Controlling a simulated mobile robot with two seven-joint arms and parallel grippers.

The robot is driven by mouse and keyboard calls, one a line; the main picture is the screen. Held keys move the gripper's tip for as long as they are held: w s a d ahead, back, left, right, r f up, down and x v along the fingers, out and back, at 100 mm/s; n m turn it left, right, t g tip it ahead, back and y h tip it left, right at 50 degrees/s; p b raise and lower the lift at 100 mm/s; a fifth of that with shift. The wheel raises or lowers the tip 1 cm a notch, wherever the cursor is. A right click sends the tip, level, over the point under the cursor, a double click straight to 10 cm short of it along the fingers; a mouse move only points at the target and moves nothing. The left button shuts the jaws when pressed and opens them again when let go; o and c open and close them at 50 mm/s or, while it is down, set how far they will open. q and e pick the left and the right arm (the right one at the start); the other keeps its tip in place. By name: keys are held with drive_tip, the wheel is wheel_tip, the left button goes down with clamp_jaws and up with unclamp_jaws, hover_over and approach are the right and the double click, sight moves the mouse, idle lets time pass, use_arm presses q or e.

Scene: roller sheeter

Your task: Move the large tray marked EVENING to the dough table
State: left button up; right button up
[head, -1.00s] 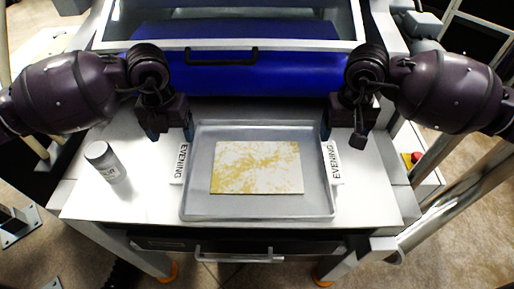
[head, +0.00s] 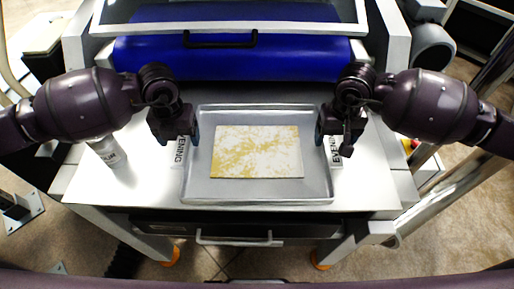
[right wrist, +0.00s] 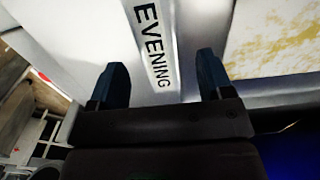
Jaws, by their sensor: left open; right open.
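The large grey tray (head: 258,198) lies flat on the white worktop, with a pale sheet flecked with yellow (head: 257,152) in it. A white label reading EVENING stands on each side: the left label (head: 180,152) and the right label (head: 335,158), both partly covered by my grippers. My left gripper (head: 176,138) is open at the left label. My right gripper (head: 335,142) is open at the right label. In the right wrist view the right label (right wrist: 152,45) shows between the open fingers (right wrist: 162,75). No grip on the tray shows.
A grey-white canister (head: 108,152) stands left of the tray, partly behind my left arm. A blue roller (head: 270,62) and a framed guard with a black handle (head: 220,42) are behind the tray. A drawer with a pale handle (head: 240,240) is below the worktop's front edge.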

sight(183, 145)
use_arm(q)
drive_tip(key=shift+f, duration=1.65)
use_arm(e)
drive_tip(key=shift+f, duration=1.65)
use_arm(q)
clamp_jaws()
use_arm(e)
clamp_jaws()
